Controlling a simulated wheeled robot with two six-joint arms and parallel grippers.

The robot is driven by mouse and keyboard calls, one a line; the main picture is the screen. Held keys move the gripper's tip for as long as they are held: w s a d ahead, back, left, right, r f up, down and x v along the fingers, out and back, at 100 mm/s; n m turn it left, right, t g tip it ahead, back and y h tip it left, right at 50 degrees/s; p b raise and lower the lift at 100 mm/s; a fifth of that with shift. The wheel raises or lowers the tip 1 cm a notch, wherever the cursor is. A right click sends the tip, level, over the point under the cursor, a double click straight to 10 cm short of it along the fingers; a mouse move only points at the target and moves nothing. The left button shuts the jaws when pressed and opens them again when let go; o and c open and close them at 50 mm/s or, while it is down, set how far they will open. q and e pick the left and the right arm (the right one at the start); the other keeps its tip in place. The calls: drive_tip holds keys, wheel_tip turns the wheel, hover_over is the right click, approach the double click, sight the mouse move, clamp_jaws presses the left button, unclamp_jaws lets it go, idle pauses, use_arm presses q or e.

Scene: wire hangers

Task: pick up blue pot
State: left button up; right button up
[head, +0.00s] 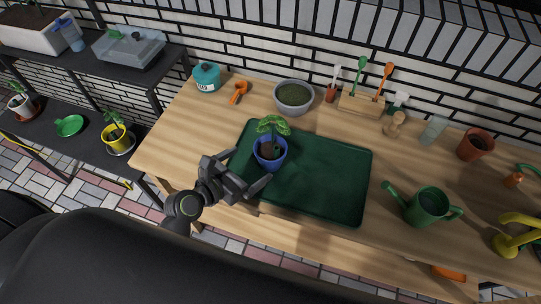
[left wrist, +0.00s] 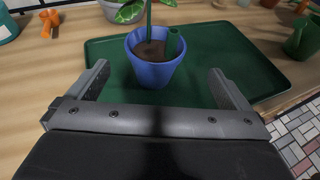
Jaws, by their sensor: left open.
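The blue pot (head: 269,154) stands upright on the left part of a dark green tray (head: 330,185) on the wooden table. It holds dark soil and a leafy green plant (head: 272,126). My left gripper (head: 246,177) is open and empty, just in front of the pot on its near-left side. In the left wrist view the blue pot (left wrist: 155,66) is ahead of and between the two open fingers (left wrist: 160,85), apart from both. A small green piece sticks up in the soil. My right gripper is not in view.
A green watering can (head: 427,206) and terracotta pot (head: 475,144) stand right. A wooden holder with small tools (head: 361,105) is at the back. The tray's right part is clear.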

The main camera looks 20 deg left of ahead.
use_arm(q)
approach(280, 143)
drive_tip(key=shift+w+d, duration=0.2)
drive_tip(key=shift+d, duration=0.15)
drive_tip(key=shift+a+x, duration=0.15)
drive_tip(key=shift+x, duration=1.15)
drive_tip(key=shift+a+x, duration=0.15)
drive_tip(key=shift+x, duration=1.2)
drive_tip(key=shift+p, duration=0.3)
drive_tip(key=c, duration=1.3)
